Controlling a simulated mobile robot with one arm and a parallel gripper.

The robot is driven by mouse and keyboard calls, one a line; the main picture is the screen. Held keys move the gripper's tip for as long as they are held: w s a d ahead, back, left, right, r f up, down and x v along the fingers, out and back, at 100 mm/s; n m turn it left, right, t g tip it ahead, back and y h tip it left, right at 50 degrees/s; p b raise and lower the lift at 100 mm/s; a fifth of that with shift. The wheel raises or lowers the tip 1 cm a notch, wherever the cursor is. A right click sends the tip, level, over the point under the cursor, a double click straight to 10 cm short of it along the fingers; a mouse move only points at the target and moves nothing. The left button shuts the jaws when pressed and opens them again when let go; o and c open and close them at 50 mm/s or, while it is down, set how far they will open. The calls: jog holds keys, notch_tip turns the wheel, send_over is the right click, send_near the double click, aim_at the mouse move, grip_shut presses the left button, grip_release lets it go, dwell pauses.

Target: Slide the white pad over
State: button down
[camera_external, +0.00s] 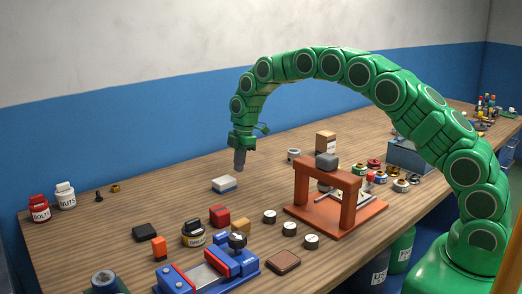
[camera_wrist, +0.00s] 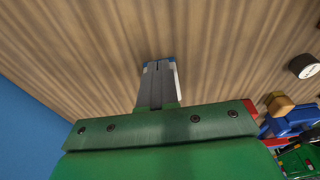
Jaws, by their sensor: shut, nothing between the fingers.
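The white pad (camera_external: 224,183) is a small block with a white top and a blue lower part. It lies flat on the wooden bench, left of the middle in the external view. My gripper (camera_external: 239,169) points down just above and to the right of it, with a small gap showing in that view. In the wrist view my shut, empty fingers (camera_wrist: 159,66) cover most of the pad. Only a white edge (camera_wrist: 177,78) and bits of blue show around them.
The bench (camera_external: 180,200) is clear around the pad. A red stand (camera_external: 326,193) with a grey block on top is to the right. Labelled jars (camera_external: 64,196) stand at far left.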

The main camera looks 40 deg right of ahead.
aim_at(221, 181)
jog(key=a, duration=0.6)
jog(key=shift+a, duration=0.4)
jog(key=shift+a+f, duration=0.15)
jog(key=shift+a, duration=0.2)
jog(key=shift+s+d+f, duration=0.1)
jog(key=shift+f, duration=0.65)
